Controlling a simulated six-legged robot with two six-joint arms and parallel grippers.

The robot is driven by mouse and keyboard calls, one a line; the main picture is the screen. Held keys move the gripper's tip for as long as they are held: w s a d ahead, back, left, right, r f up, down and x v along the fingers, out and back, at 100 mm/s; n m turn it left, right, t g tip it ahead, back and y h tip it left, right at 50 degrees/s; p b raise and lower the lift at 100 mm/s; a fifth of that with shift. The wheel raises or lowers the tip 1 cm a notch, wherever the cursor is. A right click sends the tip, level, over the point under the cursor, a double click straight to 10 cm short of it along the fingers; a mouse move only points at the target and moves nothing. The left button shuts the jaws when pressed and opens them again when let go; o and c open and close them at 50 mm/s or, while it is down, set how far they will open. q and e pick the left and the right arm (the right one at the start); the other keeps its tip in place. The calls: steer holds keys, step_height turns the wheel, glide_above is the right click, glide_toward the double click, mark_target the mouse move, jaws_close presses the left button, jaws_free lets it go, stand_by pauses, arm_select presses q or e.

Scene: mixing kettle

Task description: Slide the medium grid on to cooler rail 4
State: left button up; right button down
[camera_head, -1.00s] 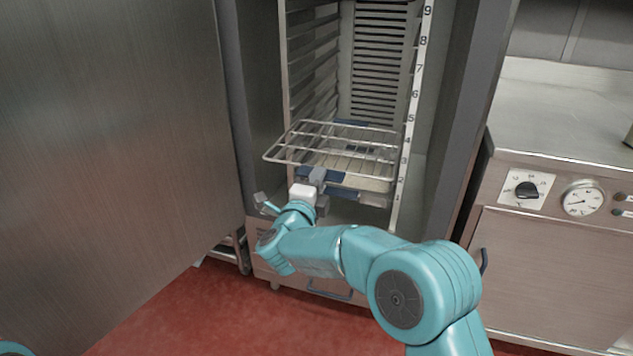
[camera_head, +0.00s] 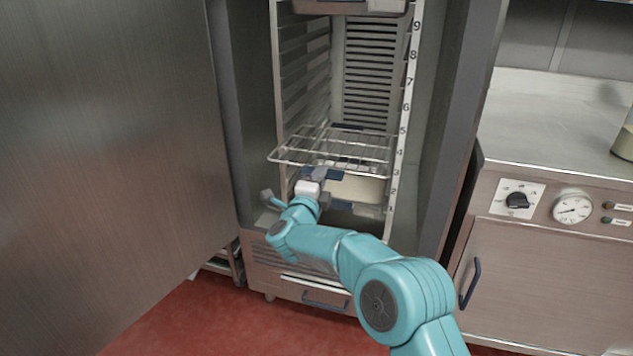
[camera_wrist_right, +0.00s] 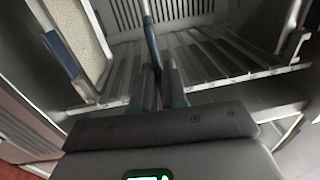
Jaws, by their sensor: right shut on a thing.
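The medium grid (camera_head: 345,150), a silver wire rack, lies roughly level in the open cooler (camera_head: 237,130). Its front edge juts a little out of the opening. Its right side is close to the numbered strip (camera_head: 404,120), around marks 3 and 4; I cannot tell whether its sides sit in a rail. My right gripper (camera_head: 320,176) is at the grid's front edge, shut on it. In the right wrist view a thin bar runs between the closed fingers (camera_wrist_right: 163,85). My left gripper is out of view.
A cream-filled container (camera_head: 357,187) with blue grips sits just below the grid. Another container (camera_head: 350,6) is high in the cooler. The cooler door (camera_head: 110,150) stands open at left. A steel counter unit (camera_head: 560,250) with dial and gauge stands at right.

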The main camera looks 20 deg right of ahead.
steer(key=shift+p+x, duration=0.7)
steer(key=shift+x, duration=1.25)
steer(key=shift+d, duration=0.15)
